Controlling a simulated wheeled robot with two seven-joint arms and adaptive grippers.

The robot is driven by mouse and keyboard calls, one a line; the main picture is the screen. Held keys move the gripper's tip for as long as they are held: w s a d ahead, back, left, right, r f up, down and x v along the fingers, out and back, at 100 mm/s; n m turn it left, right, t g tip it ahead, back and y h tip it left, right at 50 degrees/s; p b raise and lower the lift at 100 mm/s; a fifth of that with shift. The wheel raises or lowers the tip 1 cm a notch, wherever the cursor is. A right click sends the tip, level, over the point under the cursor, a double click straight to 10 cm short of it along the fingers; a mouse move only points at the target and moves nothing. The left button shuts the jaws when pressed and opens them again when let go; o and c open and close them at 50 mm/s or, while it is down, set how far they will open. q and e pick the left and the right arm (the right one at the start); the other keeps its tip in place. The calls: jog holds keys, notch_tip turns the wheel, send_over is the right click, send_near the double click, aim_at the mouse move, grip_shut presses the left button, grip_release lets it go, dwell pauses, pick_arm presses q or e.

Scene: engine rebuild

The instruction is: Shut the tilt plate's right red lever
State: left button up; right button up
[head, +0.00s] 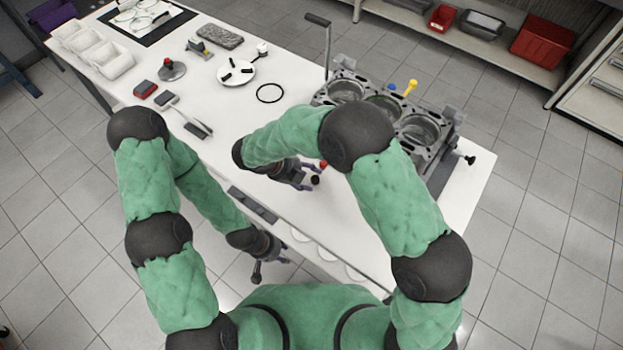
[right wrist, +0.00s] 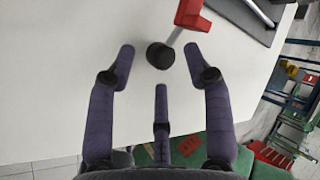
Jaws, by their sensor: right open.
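The right lever shows in the right wrist view as a red bracket (right wrist: 192,15) with a grey shaft and a black knob (right wrist: 160,55). In the head view the red part (head: 323,165) and the knob (head: 315,180) peek out beside my right forearm. My right gripper (head: 308,176) is open, its purple fingers spread on both sides of the knob, with nothing gripped. The tilt plate is mostly hidden under the engine block (head: 388,112) and my right arm. My left gripper (head: 270,264) is low at the table's front edge; its fingers are too small to read.
The white table (head: 225,130) has a black ring (head: 270,93), a white dish (head: 236,73) and a red-topped stand (head: 171,69) to the left. White trays (head: 98,50) are at the far left. Yellow (head: 410,86) and blue pieces stand on the block.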

jog(key=shift+x, duration=1.1)
grip_shut()
jog(key=shift+r, duration=0.1)
